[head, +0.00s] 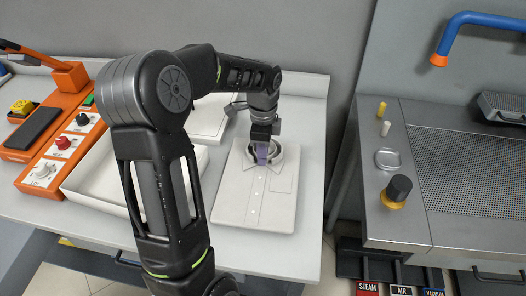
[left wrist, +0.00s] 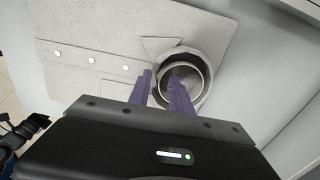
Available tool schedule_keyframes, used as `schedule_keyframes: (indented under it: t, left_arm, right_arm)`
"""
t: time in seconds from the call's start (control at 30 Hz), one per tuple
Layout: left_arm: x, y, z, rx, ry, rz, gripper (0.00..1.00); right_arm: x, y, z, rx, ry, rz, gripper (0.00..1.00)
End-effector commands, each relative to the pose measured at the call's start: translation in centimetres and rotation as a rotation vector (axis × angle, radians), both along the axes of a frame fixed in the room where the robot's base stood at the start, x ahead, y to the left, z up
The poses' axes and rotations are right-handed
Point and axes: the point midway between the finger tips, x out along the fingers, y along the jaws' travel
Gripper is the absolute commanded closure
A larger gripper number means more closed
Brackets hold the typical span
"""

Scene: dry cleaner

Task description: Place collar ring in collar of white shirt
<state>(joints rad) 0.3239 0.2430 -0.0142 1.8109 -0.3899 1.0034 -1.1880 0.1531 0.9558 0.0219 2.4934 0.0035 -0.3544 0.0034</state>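The white shirt (head: 256,205) lies folded flat on the counter, buttons down its front, collar at the far end. It also shows in the left wrist view (left wrist: 100,45). A pale grey ring, the collar ring (left wrist: 207,80), sits within the collar opening; its seating depth is unclear. My left gripper (head: 262,157) points down at the collar. In the left wrist view its purple fingers (left wrist: 160,84) stand apart with a gap between them, one overlapping the ring's inside and the other outside its near-left edge. Contact with the ring cannot be made out. My right gripper is not in view.
A white open tray (head: 95,202) and an orange control unit (head: 62,150) stand left of the shirt. A pale flat item (head: 208,122) lies behind my arm. A metal press table (head: 415,225) with a black knob (head: 398,188) stands at the right, across a gap.

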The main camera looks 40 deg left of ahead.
Motion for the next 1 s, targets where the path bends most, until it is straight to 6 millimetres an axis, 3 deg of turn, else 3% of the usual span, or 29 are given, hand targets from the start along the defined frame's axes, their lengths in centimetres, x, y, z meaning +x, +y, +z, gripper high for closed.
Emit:
schedule_keyframes:
  t: [0.27, 0.7, 1.0]
  left_arm:
    - [0.1, 0.0, 1.5, 0.001, -0.004, 0.000, 0.75]
    - [0.1, 0.0, 10.0, 0.001, -0.003, 0.000, 0.75]
    - [0.0, 0.0, 12.3, 0.000, 0.000, -0.001, 0.75]
  right_arm:
    - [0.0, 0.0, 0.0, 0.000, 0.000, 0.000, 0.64]
    - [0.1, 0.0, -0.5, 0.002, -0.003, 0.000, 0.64]
    - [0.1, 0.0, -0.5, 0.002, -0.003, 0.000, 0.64]
